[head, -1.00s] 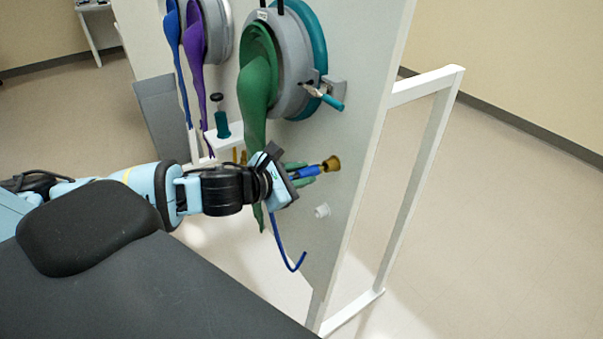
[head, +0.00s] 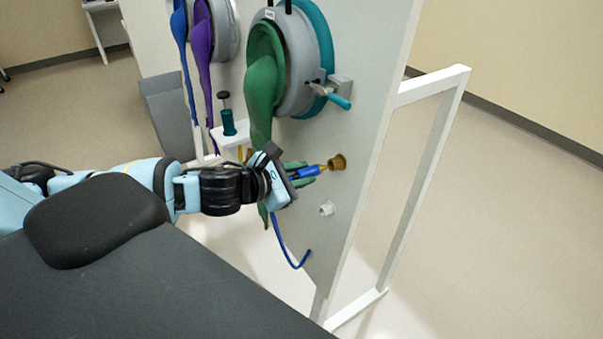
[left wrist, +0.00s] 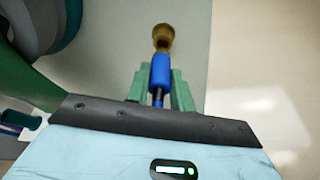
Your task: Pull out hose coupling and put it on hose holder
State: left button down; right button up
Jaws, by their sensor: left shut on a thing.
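The hose coupling (head: 310,171) has a blue body and a brass-coloured nose; it also shows in the left wrist view (left wrist: 160,72). My left gripper (head: 303,173) is shut on it, with green fingers on both sides of the blue body (left wrist: 158,85). The nose points at a brass port (head: 337,162) on the panel, which is also in the left wrist view (left wrist: 163,34). I cannot tell whether the nose is still inside the port. A blue hose (head: 288,249) hangs below the gripper. A white stub, likely the hose holder (head: 327,208), sticks out below the port. My right gripper is not in view.
The pale upright panel (head: 365,130) carries a glove port with a green glove (head: 263,85) just above my gripper. A teal-handled latch (head: 338,101) sits beside it. A white frame (head: 425,170) stands right of the panel. Open floor lies beyond it.

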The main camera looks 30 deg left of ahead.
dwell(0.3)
pick_arm(q)
jog(key=shift+s+a+r, duration=0.1)
jog(key=shift+s+a, duration=0.2)
jog(key=shift+s, duration=0.45)
jog(key=shift+s+a+r, duration=0.1)
jog(key=shift+s+a, duration=0.25)
jog(key=shift+s, duration=0.45)
jog(key=shift+s+a+r, duration=0.1)
jog(key=shift+s+a, duration=0.2)
jog(key=shift+s, duration=0.45)
dwell(0.3)
